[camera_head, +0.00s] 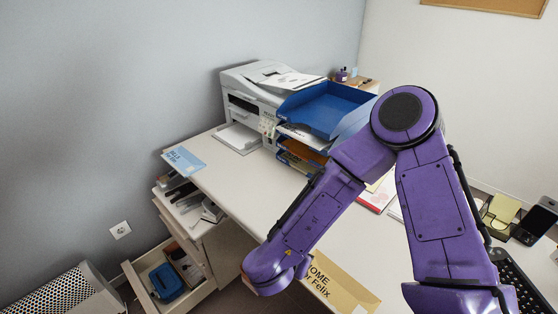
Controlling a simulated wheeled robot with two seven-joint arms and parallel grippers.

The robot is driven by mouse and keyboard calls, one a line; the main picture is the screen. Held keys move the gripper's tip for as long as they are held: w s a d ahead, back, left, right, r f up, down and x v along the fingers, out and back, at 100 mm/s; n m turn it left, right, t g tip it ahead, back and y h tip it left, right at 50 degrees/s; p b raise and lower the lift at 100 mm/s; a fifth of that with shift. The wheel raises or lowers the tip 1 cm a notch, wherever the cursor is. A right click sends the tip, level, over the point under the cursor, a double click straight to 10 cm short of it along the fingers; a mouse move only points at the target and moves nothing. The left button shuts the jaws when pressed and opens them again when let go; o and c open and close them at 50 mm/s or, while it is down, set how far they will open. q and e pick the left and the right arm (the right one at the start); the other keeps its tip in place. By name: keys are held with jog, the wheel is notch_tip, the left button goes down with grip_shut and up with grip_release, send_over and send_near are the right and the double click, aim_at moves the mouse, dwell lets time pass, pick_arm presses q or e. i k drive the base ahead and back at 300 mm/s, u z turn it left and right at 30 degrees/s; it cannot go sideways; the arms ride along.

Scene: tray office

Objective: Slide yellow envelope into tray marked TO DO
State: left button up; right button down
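A yellow envelope (345,292) with dark lettering shows at the bottom of the view, beyond my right forearm. Its left part is hidden by the arm, and I cannot tell whether it is held or lies on the desk. A stack of blue letter trays (325,104) stands beside the printer. The top tray looks empty; papers show in the lower trays. No label marked TO DO is readable, and my arm hides part of the stack's right side. My purple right arm bends down to the lower left; its gripper fingers are not visible. My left gripper is out of view.
A white printer (250,92) stands against the wall. A blue leaflet (185,159) lies on the desk's left end, with clear desk (222,170) beside it. An open drawer (190,290) juts out below. A keyboard (525,285) and a phone (535,222) are at right.

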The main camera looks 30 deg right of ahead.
aim_at(298, 163)
jog(key=z, duration=0.2)
jog(key=i, duration=1.35)
jog(key=z, duration=0.25)
